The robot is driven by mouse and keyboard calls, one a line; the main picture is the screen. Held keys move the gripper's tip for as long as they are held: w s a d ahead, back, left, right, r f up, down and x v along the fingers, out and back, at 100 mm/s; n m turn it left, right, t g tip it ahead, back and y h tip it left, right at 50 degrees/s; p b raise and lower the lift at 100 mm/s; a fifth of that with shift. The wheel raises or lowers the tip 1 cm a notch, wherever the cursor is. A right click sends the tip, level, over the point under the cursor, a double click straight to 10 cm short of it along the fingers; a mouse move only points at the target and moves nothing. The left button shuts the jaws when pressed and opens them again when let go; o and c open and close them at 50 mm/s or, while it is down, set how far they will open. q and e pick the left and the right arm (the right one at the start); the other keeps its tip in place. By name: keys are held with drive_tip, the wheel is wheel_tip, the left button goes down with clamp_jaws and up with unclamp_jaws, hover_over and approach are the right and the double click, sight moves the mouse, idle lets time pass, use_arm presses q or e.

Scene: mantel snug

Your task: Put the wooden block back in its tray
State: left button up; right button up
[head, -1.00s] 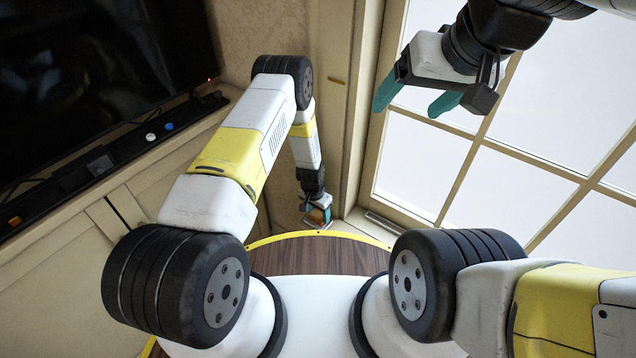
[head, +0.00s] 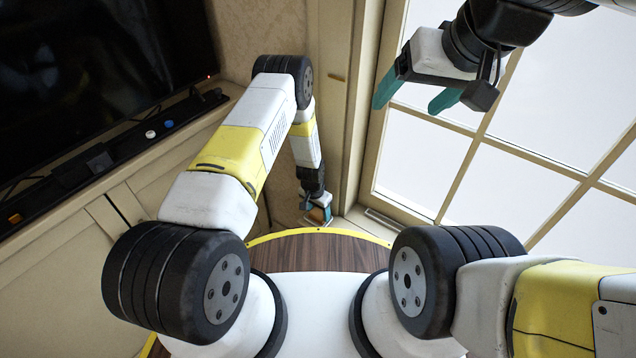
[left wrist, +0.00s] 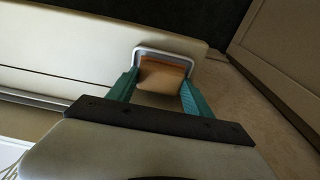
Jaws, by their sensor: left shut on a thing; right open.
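The wooden block (left wrist: 162,76) is light brown and sits between the teal fingers of my left gripper (left wrist: 160,88), which is shut on it. In the head view, the block (head: 317,214) and my left gripper (head: 318,206) are small, low by the wall corner, left of the window. A grey metal-rimmed tray (left wrist: 166,51) lies just beyond the fingertips in the left wrist view, its rim framing the block's far end. I cannot tell whether the block touches it. My right gripper (head: 408,100) is open and empty, raised in front of the window.
A dark television (head: 95,60) stands at the left above a black shelf (head: 120,150) with small white, blue and orange items. A window (head: 510,130) fills the right. The window frame and wall corner are close beside my left gripper.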

use_arm(q)
drive_tip(key=shift+f, duration=0.1)
drive_tip(key=o, duration=1.7)
drive_tip(key=shift+c, duration=0.2)
drive_tip(key=r, duration=0.5)
drive_tip(key=s+r, duration=0.1)
drive_tip(key=r, duration=0.1)
drive_tip(key=shift+a+r, duration=0.35)
